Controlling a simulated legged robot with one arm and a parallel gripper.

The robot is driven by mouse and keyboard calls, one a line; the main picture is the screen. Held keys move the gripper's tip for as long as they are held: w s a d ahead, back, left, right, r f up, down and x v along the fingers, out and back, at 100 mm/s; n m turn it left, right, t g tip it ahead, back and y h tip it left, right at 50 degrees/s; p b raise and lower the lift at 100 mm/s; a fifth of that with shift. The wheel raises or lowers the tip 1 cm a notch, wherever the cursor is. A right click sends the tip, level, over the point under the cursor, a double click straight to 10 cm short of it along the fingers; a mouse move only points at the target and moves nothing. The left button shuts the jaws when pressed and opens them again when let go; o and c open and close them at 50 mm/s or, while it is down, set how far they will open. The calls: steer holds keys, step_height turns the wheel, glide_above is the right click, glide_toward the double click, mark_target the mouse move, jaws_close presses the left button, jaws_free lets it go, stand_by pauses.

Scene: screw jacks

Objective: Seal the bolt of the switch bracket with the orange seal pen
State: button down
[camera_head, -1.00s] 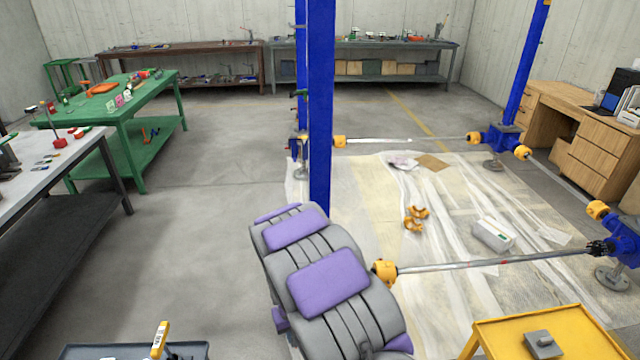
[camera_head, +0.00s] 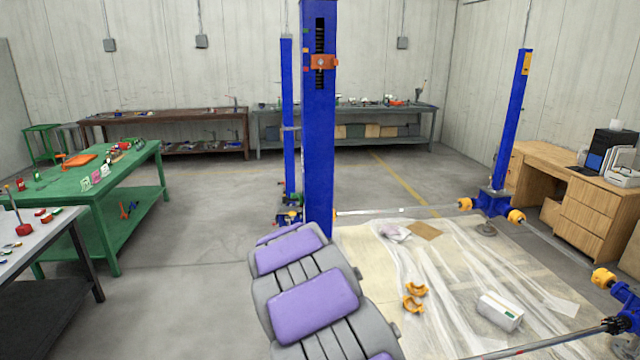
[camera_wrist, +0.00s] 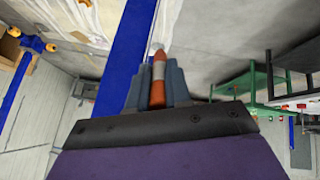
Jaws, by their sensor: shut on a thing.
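In the wrist view my gripper (camera_wrist: 158,72) is shut on the orange seal pen (camera_wrist: 158,84). The pen has a grey band and a pale, narrow tip that points away from the jaws. In the head view my grey and purple arm hides the gripper and pen. An orange-red bracket (camera_head: 324,62) sits high on the front of the near blue column (camera_head: 320,150), beside a dark slot. It looks like the switch bracket, but its bolt is too small to make out. The pen shows no contact with anything outside the jaws.
A green workbench (camera_head: 75,185) and a grey table (camera_head: 50,240) stand at left. Plastic sheeting (camera_head: 440,290) covers the floor at right, with a white box (camera_head: 500,311) and yellow clamp parts (camera_head: 413,298) on it. Bare floor lies between the workbench and column.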

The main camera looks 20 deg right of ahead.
steer(key=s+d+r+t+h+p, duration=0.1)
steer(key=d+r+t+p, duration=0.15)
steer(key=r, duration=1.55)
steer(key=s+d+r+t+h+p, duration=0.15)
steer(key=r+t+p, duration=0.25)
steer(key=r, duration=1.4)
steer(key=d+r+t+h+p, duration=0.1)
steer(key=d+r+t+p, duration=0.15)
steer(key=r, duration=1.45)
steer(key=shift+r+p+x, duration=0.15)
steer(key=shift+p+x, duration=0.15)
steer(key=shift+x, duration=1.05)
steer(key=shift+r+p+x, duration=0.2)
steer(key=shift+p+x, duration=0.1)
steer(key=shift+x, duration=1)
